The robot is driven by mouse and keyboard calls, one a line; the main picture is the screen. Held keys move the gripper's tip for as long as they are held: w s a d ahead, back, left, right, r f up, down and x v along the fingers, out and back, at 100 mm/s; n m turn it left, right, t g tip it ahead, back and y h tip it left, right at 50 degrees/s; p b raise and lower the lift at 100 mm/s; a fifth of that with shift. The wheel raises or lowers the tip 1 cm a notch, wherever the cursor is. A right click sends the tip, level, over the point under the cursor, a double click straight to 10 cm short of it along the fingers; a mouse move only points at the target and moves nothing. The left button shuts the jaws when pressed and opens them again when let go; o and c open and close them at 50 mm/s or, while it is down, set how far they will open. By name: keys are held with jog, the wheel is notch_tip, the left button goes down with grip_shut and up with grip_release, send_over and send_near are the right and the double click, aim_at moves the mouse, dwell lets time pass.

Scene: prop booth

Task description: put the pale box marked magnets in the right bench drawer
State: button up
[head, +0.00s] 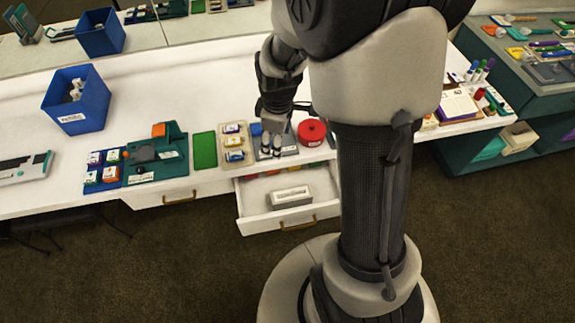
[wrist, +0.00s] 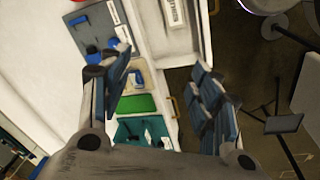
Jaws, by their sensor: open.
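The right bench drawer (head: 257,222) is pulled open below the bench front. A pale box (head: 289,197) with a label lies inside it, towards the front; the print is too small to read. In the wrist view the open drawer (wrist: 151,28) and part of the pale box (wrist: 174,12) show at the top, cut off by the edge. My gripper (head: 271,147) is open and empty, above the bench edge behind the drawer, left of a red roll (head: 311,131). In the wrist view my gripper (wrist: 165,88) has its fingers wide apart with nothing between them.
A tray of small boxes (head: 236,158), a green mat (head: 205,150) and a dark green caddy (head: 172,168) stand left of my gripper. The left drawer (head: 165,190) is shut. Blue bins (head: 95,105) stand further left. Colourful items lie at the drawer's back. Floor before the drawer is clear.

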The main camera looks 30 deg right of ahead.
jog(key=s+a+r+m+t, duration=0.1)
jog(key=s+a+r+m, duration=0.15)
jog(key=s+r, duration=0.35)
jog(key=s+a+r+m+t, duration=0.1)
jog(key=s+a+r+m, duration=0.15)
jog(key=r, duration=0.55)
jog(key=s+a+r+m, duration=0.1)
jog(key=s+r+m, duration=0.1)
jog(key=s, duration=0.3)
jog(key=s+a+r+m, duration=0.1)
jog(key=s+r+m, duration=0.1)
jog(key=s, duration=0.4)
jog(key=shift+a+r+t, duration=0.25)
jog(key=shift+a+t, duration=0.05)
jog(key=shift+t, duration=0.1)
